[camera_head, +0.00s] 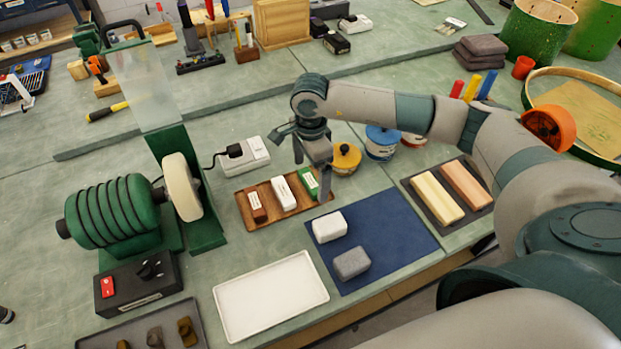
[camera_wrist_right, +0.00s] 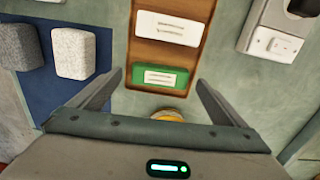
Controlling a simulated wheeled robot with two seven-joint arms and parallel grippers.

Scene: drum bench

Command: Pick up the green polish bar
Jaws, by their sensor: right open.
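The green polish bar (camera_head: 309,181) lies at the right end of a wooden tray (camera_head: 262,221), beside a white bar (camera_head: 284,194) and a brown bar (camera_head: 257,207). In the right wrist view the green bar (camera_wrist_right: 160,77) has a white label and lies ahead, between the lines of the two fingers. My right gripper (camera_head: 313,168) is over the tray's right end. Its fingers (camera_wrist_right: 155,92) are open and apart, with nothing between them. It partly hides the green bar in the head view. My left gripper is not in view.
A yellow-lidded jar (camera_head: 346,157) stands close behind the gripper. A blue mat (camera_head: 390,238) with a white block (camera_head: 329,227) and a grey block (camera_head: 351,263) lies in front. A socket box (camera_head: 245,157) and a buffing wheel (camera_head: 183,188) stand left.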

